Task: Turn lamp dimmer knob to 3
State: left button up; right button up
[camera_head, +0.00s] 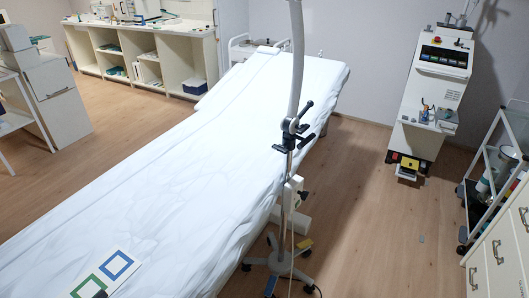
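The lamp stand (297,60) is a pale pole on a wheeled base (283,263), just right of the couch's near side. A black clamp (292,127) with handles sits midway up the pole. Below it, a small white box (293,188) is fixed to the pole, with a dark knob (303,195) on its right side. This looks like the dimmer; its scale and setting are too small to read. The lamp head is out of frame. Neither of my grippers can be made out.
The couch (170,180) under a white sheet fills the middle. A card with blue and green squares (115,264) lies on it, a dark item at its lower edge. A machine cart (435,90), trolley (492,180) and drawers (497,255) stand right.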

aim_at(303, 194)
jog(key=l+u, duration=0.1)
jog(key=u, duration=0.6)
jog(key=i+l+u, duration=0.1)
jog(key=l+u, duration=0.35)
jog(key=l, duration=0.15)
jog(key=l+u, duration=0.5)
jog(key=l, duration=0.15)
jog(key=l+u, duration=0.1)
jog(key=l, duration=0.45)
jog(key=k+l+u, duration=0.1)
jog(key=l, duration=0.45)
jog(key=k+l+u, duration=0.1)
jog(key=l, duration=0.45)
jog(key=k+l+u, duration=0.1)
jog(key=l, duration=0.45)
jog(key=k+l, duration=0.1)
jog(key=l, duration=0.65)
jog(key=k+l, duration=0.15)
jog(key=l, duration=0.2)
